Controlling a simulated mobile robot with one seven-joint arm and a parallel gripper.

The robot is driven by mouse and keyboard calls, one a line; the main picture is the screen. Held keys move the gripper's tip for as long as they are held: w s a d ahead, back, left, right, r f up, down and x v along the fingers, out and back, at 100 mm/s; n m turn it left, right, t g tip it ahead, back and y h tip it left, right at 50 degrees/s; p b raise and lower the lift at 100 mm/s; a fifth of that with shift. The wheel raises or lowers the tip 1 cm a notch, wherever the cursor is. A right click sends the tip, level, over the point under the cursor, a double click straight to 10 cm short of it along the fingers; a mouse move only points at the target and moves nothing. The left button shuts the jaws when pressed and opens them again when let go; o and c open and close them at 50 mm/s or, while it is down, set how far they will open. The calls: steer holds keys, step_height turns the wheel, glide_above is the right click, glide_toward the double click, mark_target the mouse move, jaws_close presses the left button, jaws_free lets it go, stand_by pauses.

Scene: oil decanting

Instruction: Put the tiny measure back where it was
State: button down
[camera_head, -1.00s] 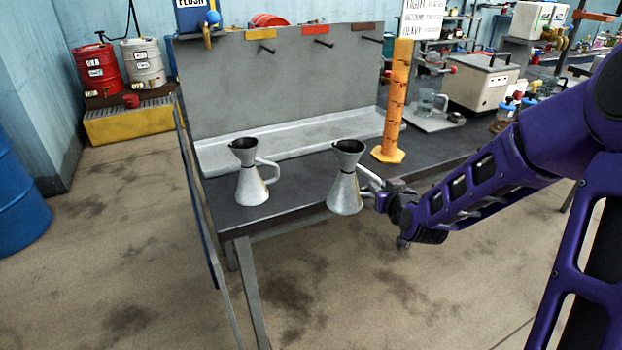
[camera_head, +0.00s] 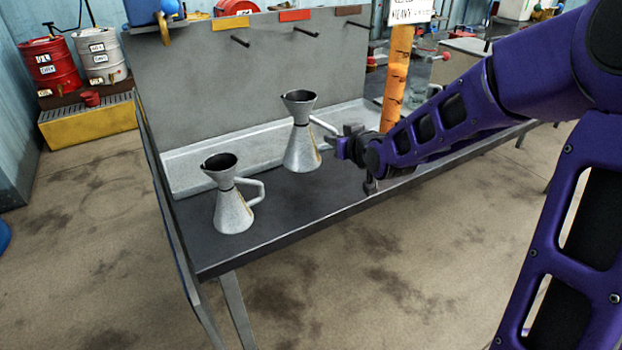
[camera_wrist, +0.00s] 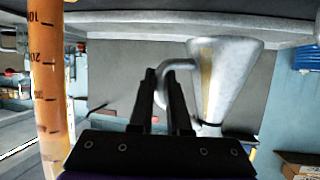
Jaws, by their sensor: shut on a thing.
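A metal measure (camera_head: 302,145), with a conical body, dark flared mouth and side handle, is upright over the back half of the bench. My gripper (camera_head: 342,147) is shut on its handle from the right. In the wrist view the measure (camera_wrist: 220,75) appears upside down, with its handle between my gripper's fingers (camera_wrist: 162,80). I cannot tell for sure whether its base touches the bench. A second, similar measure (camera_head: 233,208) stands upright on the bench at the front left, apart from my gripper. I cannot tell from the pictures which one is called tiny.
The dark bench (camera_head: 290,205) has free room between the measures and in front. A pale tray (camera_head: 200,165) runs along the grey panel (camera_head: 240,85), which has hooks under yellow, red and brown labels. An orange graduated cylinder (camera_head: 396,80) stands close behind my arm.

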step_height(320, 180, down, 9)
steer(key=shift+r+b, duration=0.15)
steer(key=shift+b, duration=0.65)
steer(key=shift+f, duration=0.25)
steer(key=c, duration=0.9)
jaws_free()
steer(key=shift+s+r, duration=0.1)
steer(key=shift+r, duration=0.1)
